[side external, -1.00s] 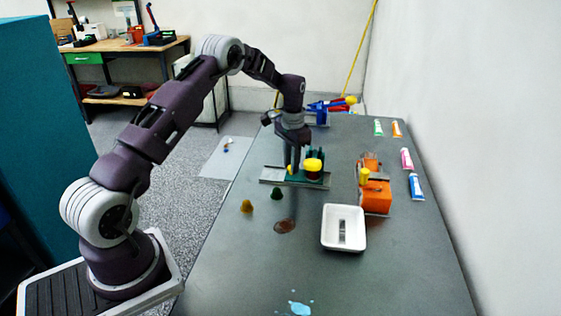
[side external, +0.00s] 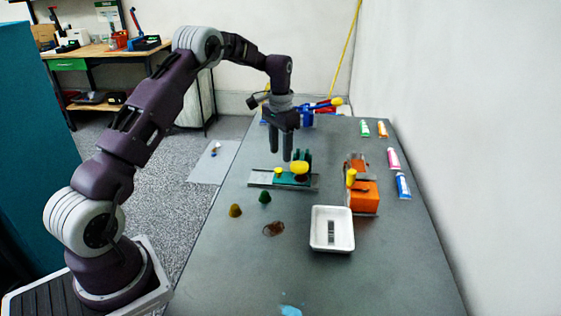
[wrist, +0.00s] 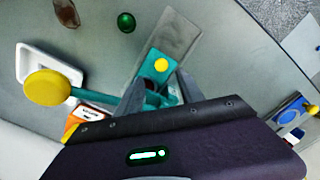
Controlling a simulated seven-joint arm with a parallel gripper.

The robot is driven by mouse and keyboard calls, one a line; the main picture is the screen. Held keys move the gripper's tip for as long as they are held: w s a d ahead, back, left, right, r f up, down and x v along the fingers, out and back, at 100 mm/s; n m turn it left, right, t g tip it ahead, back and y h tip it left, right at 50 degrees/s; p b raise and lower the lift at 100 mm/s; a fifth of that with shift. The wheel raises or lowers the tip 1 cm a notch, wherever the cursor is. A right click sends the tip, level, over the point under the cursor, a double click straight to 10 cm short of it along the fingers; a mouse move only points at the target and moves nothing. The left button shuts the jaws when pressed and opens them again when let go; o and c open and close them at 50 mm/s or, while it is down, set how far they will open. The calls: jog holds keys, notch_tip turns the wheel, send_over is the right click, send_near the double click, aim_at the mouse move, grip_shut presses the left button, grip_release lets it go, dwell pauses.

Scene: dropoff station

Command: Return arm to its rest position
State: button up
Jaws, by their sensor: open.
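My gripper (side external: 281,156) hangs above the green fixture (side external: 288,178) on the grey table, with its fingers pointing down. The fixture sits on a flat metal plate (side external: 260,178) and has a small yellow knob (side external: 277,172) and a larger yellow round head (side external: 299,167). In the wrist view my gripper (wrist: 158,88) is partly in front of the fixture; the small yellow knob (wrist: 160,64) shows just beyond the fingertips, and the yellow head (wrist: 47,87) is to the left.
A white tray (side external: 332,247) holding a grey striped item is at the front, beside an orange device (side external: 365,196). Several tubes line the right side. A blue-and-red device (side external: 312,112) is behind.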

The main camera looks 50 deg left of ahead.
jog(key=shift+d+r, duration=0.1)
jog(key=shift+r, duration=0.75)
jog(key=s+d+r+t, duration=0.1)
jog(key=s+d+r, duration=0.45)
jog(key=r, duration=0.35)
jog(key=s+d+r+t, duration=0.1)
jog(key=s+d+r, duration=0.4)
jog(key=d+r, duration=0.25)
jog(key=s+d+t, duration=0.1)
jog(key=s+d, duration=0.3)
jog(key=s, duration=0.8)
jog(key=s+d+t, duration=0.2)
jog(key=s+d, duration=0.2)
jog(key=s, duration=0.7)
jog(key=shift+s+d+t, duration=0.3)
jog(key=shift+s+d, duration=0.05)
jog(key=shift+s, duration=0.05)
